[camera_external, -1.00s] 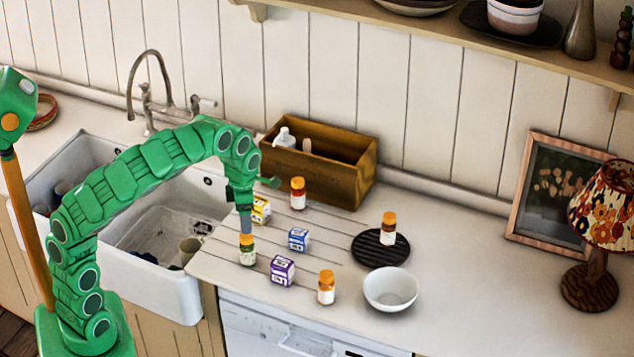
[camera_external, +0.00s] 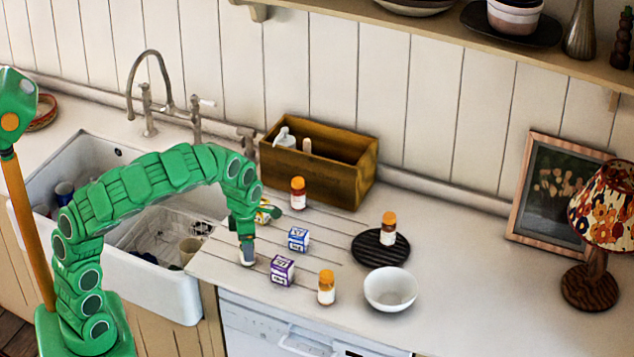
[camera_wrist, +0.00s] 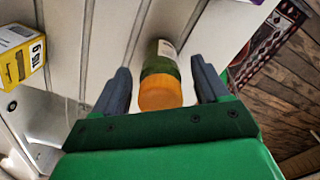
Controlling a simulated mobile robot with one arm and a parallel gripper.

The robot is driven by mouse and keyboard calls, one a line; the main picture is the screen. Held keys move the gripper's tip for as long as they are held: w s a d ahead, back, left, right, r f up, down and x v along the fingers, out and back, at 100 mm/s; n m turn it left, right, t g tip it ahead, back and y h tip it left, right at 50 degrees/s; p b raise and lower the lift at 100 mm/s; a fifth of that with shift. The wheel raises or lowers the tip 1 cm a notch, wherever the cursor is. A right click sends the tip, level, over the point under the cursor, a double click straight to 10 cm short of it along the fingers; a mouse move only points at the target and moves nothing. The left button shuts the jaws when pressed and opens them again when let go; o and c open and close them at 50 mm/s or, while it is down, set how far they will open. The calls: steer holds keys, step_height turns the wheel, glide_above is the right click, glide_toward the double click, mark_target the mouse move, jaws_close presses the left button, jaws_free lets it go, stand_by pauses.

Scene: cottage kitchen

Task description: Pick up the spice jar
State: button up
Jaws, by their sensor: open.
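A spice jar with an orange cap and green contents stands on the counter at the front left, its lower part (camera_external: 247,260) just showing below my gripper (camera_external: 247,246). In the wrist view the jar (camera_wrist: 161,75) lies between my two dark fingers, cap towards the palm. My gripper (camera_wrist: 160,68) is open around it, with a gap visible on each side. Three other orange-capped jars stand apart: one near the wooden box (camera_external: 298,194), one on the black trivet (camera_external: 388,232), one at the front (camera_external: 326,290).
A blue box (camera_external: 298,239) and a purple box (camera_external: 282,271) stand just right of the jar. A yellow box (camera_external: 263,213) is partly hidden behind my gripper. A white bowl (camera_external: 390,290) is further right. The sink (camera_external: 165,285) lies to the left.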

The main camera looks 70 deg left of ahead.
steer(key=shift+f, duration=0.95)
steer(key=shift+c, duration=0.3)
steer(key=c, duration=1.2)
steer(key=shift+o, duration=0.2)
